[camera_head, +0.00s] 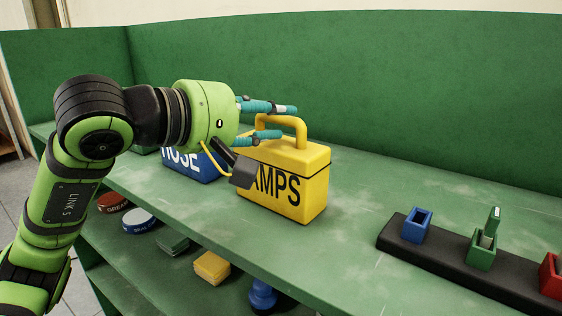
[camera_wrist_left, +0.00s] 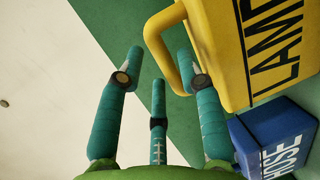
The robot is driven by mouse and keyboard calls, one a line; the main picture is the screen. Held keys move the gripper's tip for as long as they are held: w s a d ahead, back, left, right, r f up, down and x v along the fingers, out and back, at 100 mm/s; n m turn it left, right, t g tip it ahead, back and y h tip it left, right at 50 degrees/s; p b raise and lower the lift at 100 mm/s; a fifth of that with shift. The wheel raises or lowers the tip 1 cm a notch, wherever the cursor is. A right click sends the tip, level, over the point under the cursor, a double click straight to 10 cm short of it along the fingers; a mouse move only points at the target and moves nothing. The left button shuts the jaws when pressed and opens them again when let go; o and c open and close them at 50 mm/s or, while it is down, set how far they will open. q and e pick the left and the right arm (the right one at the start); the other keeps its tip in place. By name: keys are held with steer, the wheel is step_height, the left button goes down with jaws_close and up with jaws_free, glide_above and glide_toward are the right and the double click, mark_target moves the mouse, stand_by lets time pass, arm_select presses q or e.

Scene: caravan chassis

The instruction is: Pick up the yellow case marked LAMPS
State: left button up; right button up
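The yellow case marked LAMPS (camera_head: 292,182) stands upright on the green shelf, its yellow handle (camera_head: 286,121) on top. My left gripper (camera_head: 284,121) is open beside the handle, its teal fingers spread at handle height. The gripper hides the first letter of LAMPS in the head view. My right gripper is not in view.
A blue case marked HOSE (camera_head: 190,165) stands left of the yellow case. A dark rack (camera_head: 440,255) with blue, green and red holders lies on the right. A green back wall (camera_head: 400,90) rises behind. The shelf between yellow case and rack is clear. Tins and blocks sit lower.

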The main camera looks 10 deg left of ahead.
mark_target(283, 117)
arm_select(q)
steer(key=shift+w+d+p, duration=0.45)
steer(key=shift+w+d, duration=0.45)
steer(key=shift+w+d+f, duration=0.2)
steer(key=shift+w+f, duration=0.1)
jaws_close()
steer(key=shift+r, duration=0.1)
